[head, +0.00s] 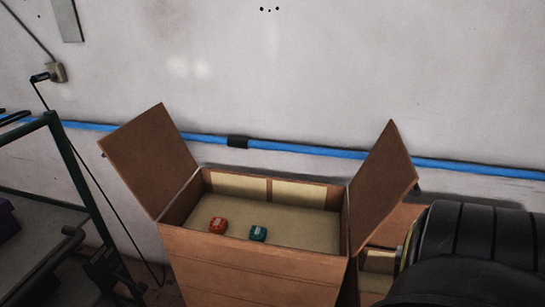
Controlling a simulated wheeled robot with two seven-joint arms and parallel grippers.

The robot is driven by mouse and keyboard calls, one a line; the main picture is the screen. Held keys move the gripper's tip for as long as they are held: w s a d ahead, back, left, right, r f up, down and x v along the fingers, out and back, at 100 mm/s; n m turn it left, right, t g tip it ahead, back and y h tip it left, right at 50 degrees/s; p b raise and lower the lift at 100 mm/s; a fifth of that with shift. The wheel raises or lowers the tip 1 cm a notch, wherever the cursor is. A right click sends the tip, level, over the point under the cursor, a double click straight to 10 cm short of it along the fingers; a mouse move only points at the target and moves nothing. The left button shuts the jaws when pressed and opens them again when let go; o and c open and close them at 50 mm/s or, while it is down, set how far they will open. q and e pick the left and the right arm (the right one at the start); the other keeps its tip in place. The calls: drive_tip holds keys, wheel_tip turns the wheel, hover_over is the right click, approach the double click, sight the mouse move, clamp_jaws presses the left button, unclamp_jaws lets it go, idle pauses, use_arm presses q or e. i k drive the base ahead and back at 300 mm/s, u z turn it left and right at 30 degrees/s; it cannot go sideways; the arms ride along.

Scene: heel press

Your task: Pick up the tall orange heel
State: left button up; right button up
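A small orange object (218,225), which looks like the orange heel, lies inside an open cardboard box (250,262), towards its left side. Its height is hard to judge from this angle. A small teal object (258,233) with a pale mark on top lies just to its right, a little apart. Neither of my grippers is in view, so nothing is seen touching the orange object.
The box's left flap (150,155) and right flap (383,185) stand up and outward. A second box (378,262) is partly hidden at right by a large black ribbed shape (480,250). A dark metal frame (75,170) stands at left. A wall with a blue pipe (330,152) is behind.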

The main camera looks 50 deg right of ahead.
sight(217, 225)
drive_tip(key=z, duration=0.95)
drive_tip(key=i, duration=1)
drive_tip(key=z, duration=0.7)
